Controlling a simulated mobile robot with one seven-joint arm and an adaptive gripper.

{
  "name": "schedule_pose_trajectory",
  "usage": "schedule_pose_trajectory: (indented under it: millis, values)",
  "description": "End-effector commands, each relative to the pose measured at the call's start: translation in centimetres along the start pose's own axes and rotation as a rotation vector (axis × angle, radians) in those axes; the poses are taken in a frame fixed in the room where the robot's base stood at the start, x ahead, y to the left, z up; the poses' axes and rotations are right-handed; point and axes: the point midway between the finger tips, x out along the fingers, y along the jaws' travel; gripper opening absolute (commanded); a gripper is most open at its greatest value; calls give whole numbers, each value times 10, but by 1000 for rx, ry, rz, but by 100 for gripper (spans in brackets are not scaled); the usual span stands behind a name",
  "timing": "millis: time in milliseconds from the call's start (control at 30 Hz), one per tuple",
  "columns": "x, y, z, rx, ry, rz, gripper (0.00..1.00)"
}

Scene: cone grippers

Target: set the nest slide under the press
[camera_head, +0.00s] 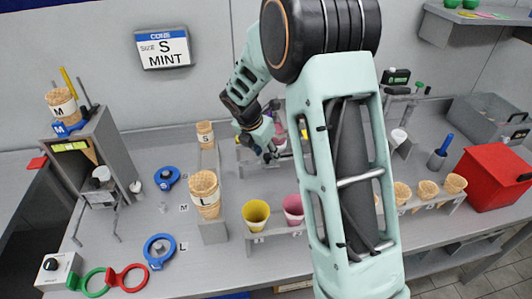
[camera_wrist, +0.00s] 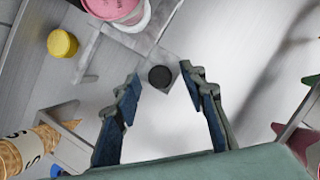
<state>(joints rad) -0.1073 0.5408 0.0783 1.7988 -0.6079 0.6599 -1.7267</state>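My gripper (camera_wrist: 161,75) is open, its two blue-padded fingers apart. In the wrist view a dark round knob (camera_wrist: 160,77) shows between the fingertips, on the end of a grey metal strip that looks like the nest slide (camera_wrist: 145,40). I cannot tell whether the fingertips are level with the knob or above it; neither finger visibly touches it. A pink cup-like piece (camera_wrist: 112,6) with a white rim sits at the strip's far end, cut off by the frame. In the head view my gripper (camera_head: 264,150) is over the back of the bench, and my arm hides much of the press area.
A yellow round piece (camera_wrist: 62,43) and S cones (camera_wrist: 20,150) lie left of the fingers. In the head view, yellow (camera_head: 256,214) and pink (camera_head: 293,207) cups stand in front, cone stacks (camera_head: 204,190) to the left, and a red box (camera_head: 495,175) to the right.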

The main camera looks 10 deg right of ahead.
Motion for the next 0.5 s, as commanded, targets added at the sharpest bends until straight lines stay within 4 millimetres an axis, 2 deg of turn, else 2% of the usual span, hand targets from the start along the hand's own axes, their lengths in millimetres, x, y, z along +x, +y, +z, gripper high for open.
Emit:
schedule_pose_trajectory:
  millis: [267,500]
  values:
    - [1,0,0,0,-1,1,38]
    - [1,0,0,0,0,0,12]
